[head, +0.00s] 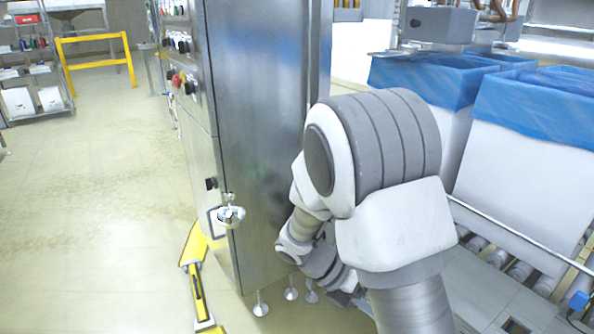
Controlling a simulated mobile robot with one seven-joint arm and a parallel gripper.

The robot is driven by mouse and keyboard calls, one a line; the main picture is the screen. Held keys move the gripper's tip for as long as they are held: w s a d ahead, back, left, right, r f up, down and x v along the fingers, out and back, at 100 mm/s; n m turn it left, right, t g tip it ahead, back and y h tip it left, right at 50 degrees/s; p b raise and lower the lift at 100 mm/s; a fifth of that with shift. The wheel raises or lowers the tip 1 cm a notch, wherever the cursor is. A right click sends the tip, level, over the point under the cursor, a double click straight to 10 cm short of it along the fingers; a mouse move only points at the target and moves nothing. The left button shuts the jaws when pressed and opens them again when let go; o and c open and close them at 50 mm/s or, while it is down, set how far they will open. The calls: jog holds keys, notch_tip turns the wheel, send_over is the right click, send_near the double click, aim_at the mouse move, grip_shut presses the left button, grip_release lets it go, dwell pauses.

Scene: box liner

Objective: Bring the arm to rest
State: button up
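My arm (388,225) fills the middle right of the head view, its white and grey links bent at a large rounded joint. Its far links run down and left behind the near ones, close beside the steel cabinet. A dark part near the arm's end shows low in the picture, but the near links hide most of it. I cannot make out my gripper's fingers or whether it holds anything.
A tall steel cabinet (262,120) stands just left of my arm. White boxes with blue liners (535,110) stand on a roller conveyor at right. A yellow floor guard (196,275) lies by the cabinet. Open floor (100,190) stretches left, toward a yellow barrier (97,66).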

jog(key=s+a+r+m+t+y, duration=0.1)
jog(key=s+r+m+t+y, duration=0.4)
jog(key=r+m, duration=0.65)
jog(key=s+a+r+m+t+y, duration=0.1)
jog(key=s+r+m+t+y, duration=0.25)
jog(key=s+r+m, duration=0.8)
jog(key=w+r+m+p, duration=0.2)
jog(key=r+p, duration=0.4)
jog(key=p, duration=0.2)
jog(key=w+r+m+p, duration=0.2)
jog(key=r+p, duration=0.4)
jog(key=p, duration=0.2)
jog(key=shift+w+a+r+y, duration=0.2)
jog(key=shift+w+r+y, duration=0.1)
jog(key=shift+r+y, duration=0.15)
